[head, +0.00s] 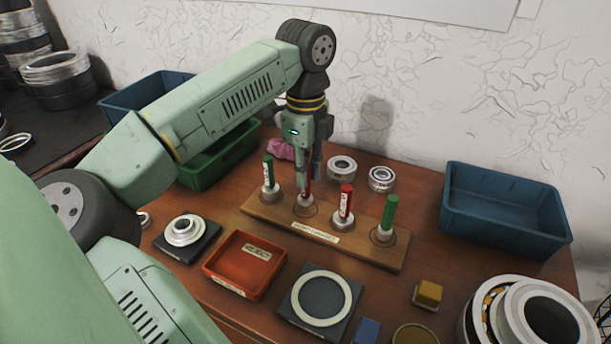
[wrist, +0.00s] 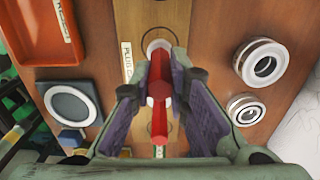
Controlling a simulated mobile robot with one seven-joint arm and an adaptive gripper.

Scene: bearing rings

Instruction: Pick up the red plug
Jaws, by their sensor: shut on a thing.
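A wooden plug stand (head: 396,254) lies mid-table with two green plugs (head: 268,170) (head: 389,214) at its ends and two red plugs between them. My gripper (head: 304,184) points down at the second position from the left and is shut on the red plug (head: 309,186) there. The wrist view shows the fingers (wrist: 157,78) closed on either side of this red plug (wrist: 155,68). The fingers partly hide it, and I cannot tell whether its base is clear of the stand. The other red plug (head: 346,200) stands upright just to the right, with a pale label.
A red reject tray (head: 240,284) and a dark plate with a ring (head: 320,298) lie in front of the stand. Two bearing rings (head: 342,168) (head: 381,179) sit behind it. A blue bin (head: 505,235) is at right, a green bin (head: 215,165) at left. A yellow block (head: 428,292) lies front right.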

